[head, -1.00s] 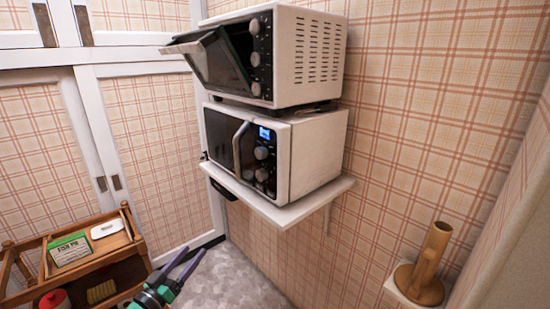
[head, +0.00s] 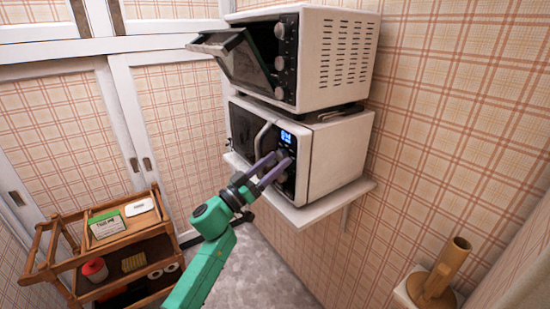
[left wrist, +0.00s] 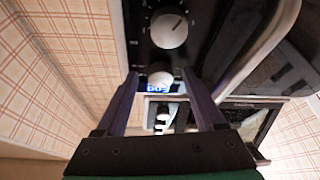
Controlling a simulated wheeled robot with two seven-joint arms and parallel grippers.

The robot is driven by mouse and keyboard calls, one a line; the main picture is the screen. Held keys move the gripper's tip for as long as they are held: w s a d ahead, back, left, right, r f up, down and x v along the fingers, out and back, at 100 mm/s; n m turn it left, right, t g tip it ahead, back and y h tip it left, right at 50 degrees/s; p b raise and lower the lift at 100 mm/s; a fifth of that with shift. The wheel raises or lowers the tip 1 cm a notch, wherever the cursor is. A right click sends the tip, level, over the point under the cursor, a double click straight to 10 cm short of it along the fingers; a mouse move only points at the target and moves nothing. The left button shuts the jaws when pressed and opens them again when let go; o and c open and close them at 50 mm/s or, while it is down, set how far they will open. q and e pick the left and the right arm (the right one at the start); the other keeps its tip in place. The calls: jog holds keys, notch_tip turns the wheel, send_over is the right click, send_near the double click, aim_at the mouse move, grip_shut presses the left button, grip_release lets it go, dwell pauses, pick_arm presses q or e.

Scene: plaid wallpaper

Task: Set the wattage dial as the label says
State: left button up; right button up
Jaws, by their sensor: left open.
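The microwave (head: 335,155) stands on a wall shelf, with a lit blue display (head: 286,136) above its dials. My left gripper (head: 281,158) is open in front of its control panel. In the left wrist view, the small pale upper dial (left wrist: 160,76) lies between my fingertips (left wrist: 160,74), beside the display (left wrist: 157,88); I cannot tell whether they touch it. The larger lower dial (left wrist: 168,28), with marks around it, is clear of the fingers. My right gripper is not in view.
A toaster oven (head: 345,60) with its door (head: 238,62) hanging partly open sits above the microwave. The white shelf (head: 310,212) runs below. A wooden cart (head: 128,240) stands at the lower left; a wooden holder (head: 440,275) is at the lower right.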

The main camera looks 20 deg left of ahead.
pick_arm(q)
jog(key=shift+w, duration=0.1)
grip_shut()
